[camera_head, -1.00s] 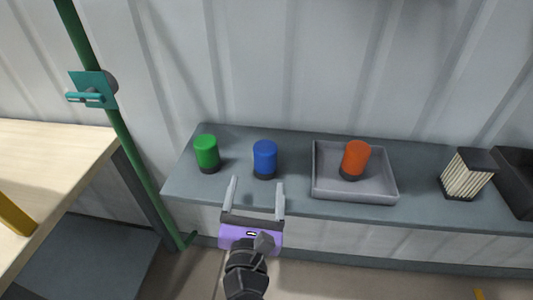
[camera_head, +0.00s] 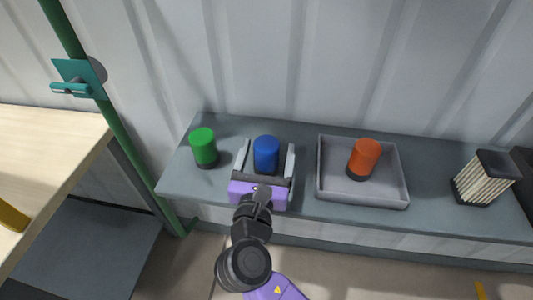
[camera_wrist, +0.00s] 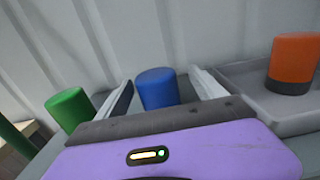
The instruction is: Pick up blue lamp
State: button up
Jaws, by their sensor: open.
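The blue lamp (camera_head: 266,153) stands upright on the grey shelf (camera_head: 450,218), a blue cylinder whose base is hidden behind my gripper's palm in the head view. My gripper (camera_head: 267,158) is open, with one finger on each side of the lamp and visible gaps between. In the wrist view the blue lamp (camera_wrist: 157,88) stands between the two fingers (camera_wrist: 163,92), beyond the dark palm edge; its lower part is hidden there.
A green lamp (camera_head: 203,146) stands close to the left of my left finger. A grey tray (camera_head: 361,199) holding an orange lamp (camera_head: 365,157) lies to the right. A striped block (camera_head: 483,178) is farther right. A green pole (camera_head: 124,134) and a wooden table (camera_head: 50,150) are at left.

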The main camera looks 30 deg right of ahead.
aim_at(269, 136)
jog(key=x, duration=0.4)
jog(key=shift+w+a+r, duration=0.1)
jog(key=shift+w+r, duration=0.1)
jog(key=shift+w, duration=0.15)
jog(key=c, duration=1.7)
notch_tip(269, 136, up, 20)
jog(key=p, duration=0.3)
